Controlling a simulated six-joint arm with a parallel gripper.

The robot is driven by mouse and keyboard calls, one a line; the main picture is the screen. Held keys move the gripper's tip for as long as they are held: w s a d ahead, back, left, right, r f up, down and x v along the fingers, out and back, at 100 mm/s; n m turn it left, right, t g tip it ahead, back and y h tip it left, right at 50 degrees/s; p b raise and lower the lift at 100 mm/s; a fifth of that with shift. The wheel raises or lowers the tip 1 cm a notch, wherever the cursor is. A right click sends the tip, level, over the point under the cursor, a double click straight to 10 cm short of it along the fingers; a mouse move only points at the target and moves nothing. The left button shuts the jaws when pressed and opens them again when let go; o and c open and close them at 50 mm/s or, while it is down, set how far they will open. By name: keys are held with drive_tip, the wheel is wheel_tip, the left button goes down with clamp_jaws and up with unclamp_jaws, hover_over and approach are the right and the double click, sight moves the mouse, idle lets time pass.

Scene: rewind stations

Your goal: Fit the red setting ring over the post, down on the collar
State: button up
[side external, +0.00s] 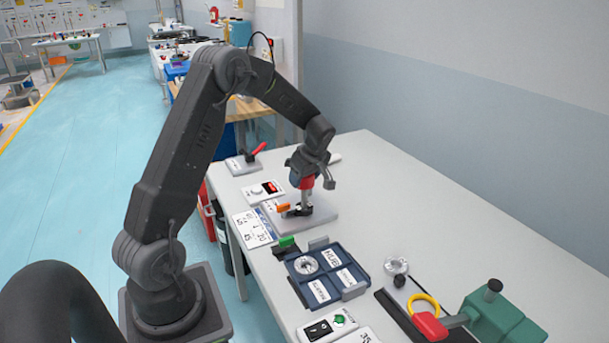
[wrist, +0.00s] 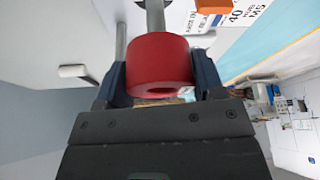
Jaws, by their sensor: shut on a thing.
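The red setting ring (wrist: 160,62) is a thick red cylinder between the two dark fingers of my gripper (wrist: 161,72), which is shut on it. In the side view the ring (side external: 307,183) is held above a pale plate (side external: 325,216) on the bench. The grey metal post (wrist: 155,15) runs on from the ring's far end in the wrist view, roughly in line with it. It shows below the ring in the side view (side external: 305,199). I cannot tell whether the ring is around the post's tip or just above it. The collar is not clearly visible.
An orange-handled black part (side external: 284,207) sits at the post's foot. A blue tray (side external: 322,288) with labelled compartments and a green machine (side external: 502,322) stand nearer. A red-handled lever (side external: 256,151) stands farther back. The bench's right side is clear.

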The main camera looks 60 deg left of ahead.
sight(306, 193)
drive_tip(key=shift+f, duration=3.75)
drive_tip(key=o, duration=0.9)
drive_tip(key=shift+o, duration=0.7)
drive_tip(key=shift+s, duration=0.1)
drive_tip(key=v, duration=1.4)
drive_tip(key=shift+w, duration=0.2)
